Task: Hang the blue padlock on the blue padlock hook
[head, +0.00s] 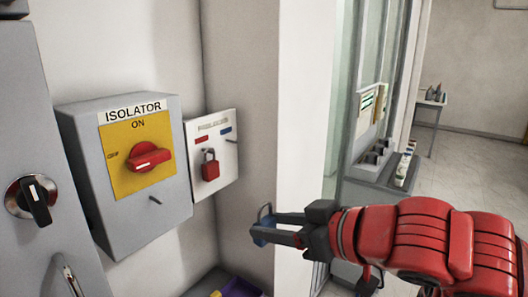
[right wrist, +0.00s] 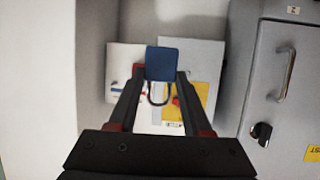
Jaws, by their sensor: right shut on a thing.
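My right gripper (head: 274,230) is shut on the blue padlock (head: 262,239), whose shackle points up. In the right wrist view the blue padlock (right wrist: 162,63) sits between the fingertips, its shackle toward the wrist side of the picture. The white padlock board (head: 226,176) is on the wall, left of and above my gripper, with a clear gap between them. It has a red label with a red padlock (head: 210,166) under it, and a blue label with a small blue padlock hook (head: 232,141) below. My left gripper is not in view.
The grey isolator box (head: 165,215) with a red handle (head: 150,160) stands left of the board. A grey cabinet (head: 30,110) is at the far left. A purple bin (head: 240,288) is below. A wall corner and glass partition lie behind my right arm.

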